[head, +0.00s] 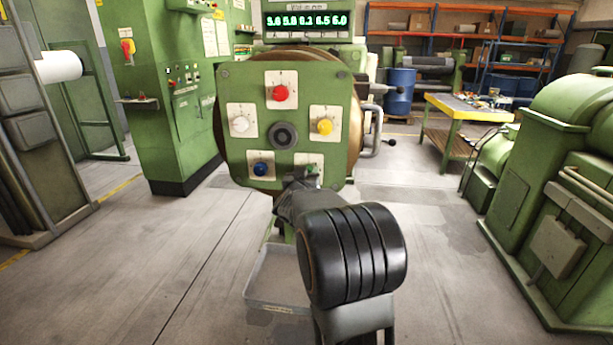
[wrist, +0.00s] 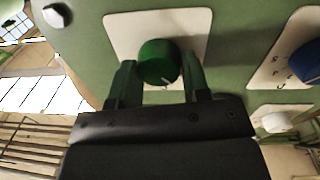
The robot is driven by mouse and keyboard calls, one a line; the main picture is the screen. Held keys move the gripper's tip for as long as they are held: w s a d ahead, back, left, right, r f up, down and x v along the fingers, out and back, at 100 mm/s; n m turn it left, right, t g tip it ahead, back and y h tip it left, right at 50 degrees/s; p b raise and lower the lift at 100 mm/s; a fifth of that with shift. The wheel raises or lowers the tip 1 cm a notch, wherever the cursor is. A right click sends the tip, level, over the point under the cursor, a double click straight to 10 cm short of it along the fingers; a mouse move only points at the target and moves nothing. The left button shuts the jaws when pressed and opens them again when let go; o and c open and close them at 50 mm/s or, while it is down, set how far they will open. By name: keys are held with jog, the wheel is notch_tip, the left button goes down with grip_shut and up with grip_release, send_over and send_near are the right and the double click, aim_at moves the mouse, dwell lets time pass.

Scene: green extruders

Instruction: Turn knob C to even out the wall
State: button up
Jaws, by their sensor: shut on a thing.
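The round die face (head: 245,100) carries a green plate with several coloured knobs on white cards: red (head: 280,93) at top, white (head: 239,124) left, yellow (head: 324,126) right, blue (head: 261,169) lower left. A green knob (head: 311,168) at lower right is mostly hidden by my gripper (head: 302,178). In the wrist view my gripper (wrist: 160,82) has one finger on each side of the green knob (wrist: 158,62), shut on it. Card letters are too small to read, so I cannot tell which is C.
A display (head: 307,20) above the plate shows several green numbers, roughly 5.6 to 6.5. A grey tray (head: 275,300) lies on the floor below. Green cabinets stand left, a large machine (head: 560,170) right. The blue knob (wrist: 305,62) is near my gripper.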

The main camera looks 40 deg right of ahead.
jog(key=shift+m, duration=0.3)
jog(key=shift+s+d+f+m+y+b, duration=0.1)
jog(key=shift+m+y+b, duration=0.15)
jog(key=shift+m+b, duration=2.6)
jog(key=shift+s+d+m+y+b, duration=0.2)
jog(key=shift+m+b, duration=1.1)
jog(key=shift+m, duration=2.95)
jog(key=shift+w+a, duration=0.1)
jog(key=shift+a, duration=0.05)
jog(key=o, duration=0.9)
jog(key=shift+o, duration=0.2)
